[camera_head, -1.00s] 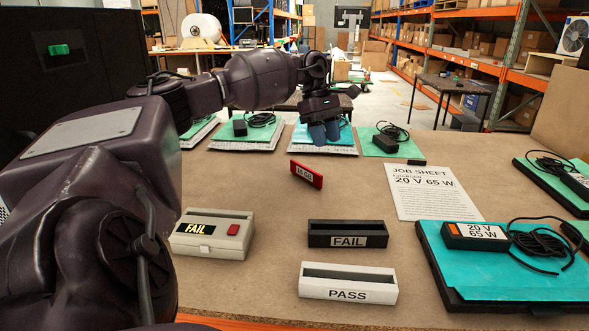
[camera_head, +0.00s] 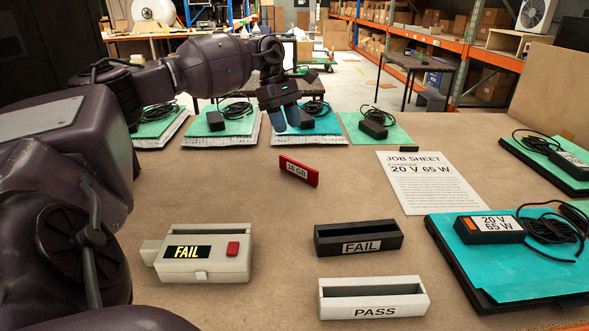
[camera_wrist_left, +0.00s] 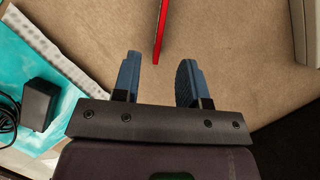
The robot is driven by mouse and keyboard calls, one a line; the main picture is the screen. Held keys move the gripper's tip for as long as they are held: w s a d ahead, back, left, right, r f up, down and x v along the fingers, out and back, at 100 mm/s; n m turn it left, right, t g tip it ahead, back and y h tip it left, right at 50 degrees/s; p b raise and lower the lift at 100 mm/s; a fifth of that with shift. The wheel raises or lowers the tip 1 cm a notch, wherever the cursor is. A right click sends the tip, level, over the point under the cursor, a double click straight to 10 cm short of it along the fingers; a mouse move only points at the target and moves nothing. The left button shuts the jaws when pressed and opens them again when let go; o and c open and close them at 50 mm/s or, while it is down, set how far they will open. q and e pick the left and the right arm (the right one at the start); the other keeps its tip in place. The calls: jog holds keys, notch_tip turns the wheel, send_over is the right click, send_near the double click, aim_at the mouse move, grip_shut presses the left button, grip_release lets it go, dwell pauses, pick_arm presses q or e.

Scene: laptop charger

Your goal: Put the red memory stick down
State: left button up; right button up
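The red memory stick (camera_head: 298,171) stands on edge on the brown table, its white label facing the head camera. In the left wrist view its thin red edge (camera_wrist_left: 162,30) lies just beyond the fingertips, roughly in line with the gap between them. My left gripper (camera_head: 286,122) is beyond the stick in the head view and apart from it. Its blue fingers (camera_wrist_left: 160,78) are spread with nothing between them. My right gripper is in neither view.
A tester reading FAIL (camera_head: 203,257), a black FAIL tray (camera_head: 358,240) and a white PASS tray (camera_head: 373,299) stand in front. A job sheet (camera_head: 430,181) and a charger on a teal mat (camera_head: 490,229) lie right. Chargers on mats line the back. Table around the stick is clear.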

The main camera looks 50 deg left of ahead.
aim_at(298, 163)
pick_arm(q)
jog(key=x, duration=0.9)
jog(key=shift+s+f, duration=0.2)
grip_shut()
